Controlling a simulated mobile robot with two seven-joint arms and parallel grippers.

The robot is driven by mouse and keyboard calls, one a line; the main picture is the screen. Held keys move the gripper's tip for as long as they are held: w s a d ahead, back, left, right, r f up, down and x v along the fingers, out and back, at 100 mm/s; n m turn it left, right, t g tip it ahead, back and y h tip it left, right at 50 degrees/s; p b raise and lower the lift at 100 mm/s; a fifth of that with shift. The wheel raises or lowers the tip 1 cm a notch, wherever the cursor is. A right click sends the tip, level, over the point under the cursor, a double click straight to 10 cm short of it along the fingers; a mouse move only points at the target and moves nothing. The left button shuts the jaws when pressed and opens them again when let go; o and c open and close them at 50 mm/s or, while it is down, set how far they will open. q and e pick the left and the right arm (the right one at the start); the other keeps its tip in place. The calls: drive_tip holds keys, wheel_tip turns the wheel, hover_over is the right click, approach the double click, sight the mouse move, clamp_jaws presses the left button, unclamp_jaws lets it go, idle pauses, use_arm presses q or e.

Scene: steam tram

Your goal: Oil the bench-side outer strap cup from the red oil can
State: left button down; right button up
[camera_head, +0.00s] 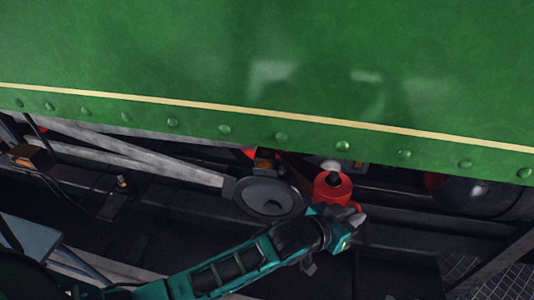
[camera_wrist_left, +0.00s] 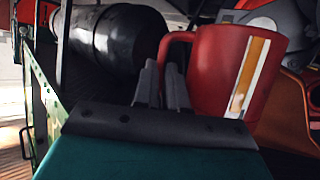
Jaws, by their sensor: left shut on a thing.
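The red oil can (camera_head: 331,188) is under the green side panel, right of a dark round disc. My left gripper (camera_head: 345,218) is at the can's near side. In the left wrist view the red can (camera_wrist_left: 232,75) stands right of the left gripper's fingers (camera_wrist_left: 161,88), which are shut at its handle. The can looks roughly upright in the head view. A small brass-coloured part (camera_head: 265,160) sits under the panel edge left of the can; I cannot tell whether it is the strap cup. My right gripper is not in view.
The green panel (camera_head: 250,60) with a rivet row overhangs the can. The dark round disc (camera_head: 268,198) joins a grey rod (camera_head: 130,155) left of the can. A small brass-topped fitting (camera_head: 122,183) stands farther left. A black cylinder (camera_wrist_left: 112,35) lies close left of the fingers.

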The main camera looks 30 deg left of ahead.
use_arm(q)
drive_tip(key=shift+r, duration=0.3)
drive_tip(key=shift+d+r+n+h+p, duration=0.1)
drive_tip(key=shift+r+n+h+p, duration=0.2)
drive_tip(key=shift+r+p, duration=0.45)
drive_tip(key=shift+r+n+p, duration=0.4)
drive_tip(key=shift+r+p, duration=0.7)
drive_tip(key=shift+r, duration=0.15)
drive_tip(key=shift+f, duration=0.2)
idle(0.4)
drive_tip(key=shift+f, duration=0.55)
drive_tip(key=shift+r, duration=0.15)
idle(1.1)
